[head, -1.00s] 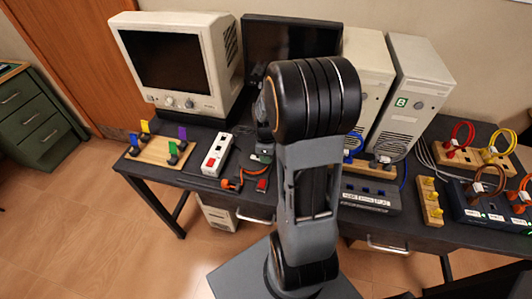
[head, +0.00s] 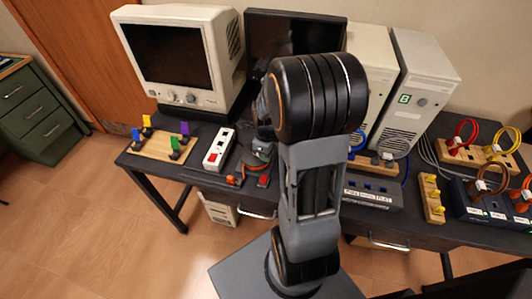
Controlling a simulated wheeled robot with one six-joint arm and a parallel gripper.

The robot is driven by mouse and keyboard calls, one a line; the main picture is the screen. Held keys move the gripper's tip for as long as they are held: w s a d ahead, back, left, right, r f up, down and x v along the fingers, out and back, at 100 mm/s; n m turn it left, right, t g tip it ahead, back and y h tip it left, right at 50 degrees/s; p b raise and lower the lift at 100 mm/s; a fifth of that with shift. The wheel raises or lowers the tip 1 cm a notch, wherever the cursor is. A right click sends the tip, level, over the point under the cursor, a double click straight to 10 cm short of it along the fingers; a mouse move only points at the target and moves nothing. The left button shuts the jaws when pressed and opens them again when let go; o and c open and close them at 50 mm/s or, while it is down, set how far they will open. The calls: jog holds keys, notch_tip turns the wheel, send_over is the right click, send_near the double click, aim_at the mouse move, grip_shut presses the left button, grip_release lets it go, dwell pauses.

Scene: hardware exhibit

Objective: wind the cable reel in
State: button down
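The cable reel (head: 262,148) appears to be the small grey and dark device on the desk left of my arm. It is partly hidden by my wrist. An orange cable (head: 248,166) lies in front of it, with an orange end piece (head: 234,181) near the desk's front edge. A red block (head: 264,181) lies close by. My gripper (head: 263,128) is just above or at the reel. Its fingers are mostly hidden behind my arm, so I cannot tell whether they touch the reel or its crank.
A white power strip (head: 219,149) and a wooden board with coloured pegs (head: 160,145) lie to the left. A monitor (head: 180,55) stands behind them. Two computer towers (head: 415,95) and a labelled switch box (head: 372,193) are to the right. The desk is crowded.

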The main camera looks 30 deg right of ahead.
jog(key=c, duration=1.1)
grip_release()
jog(key=shift+o, duration=0.2)
notch_tip(320, 180, up, 14)
jog(key=shift+p, duration=0.3)
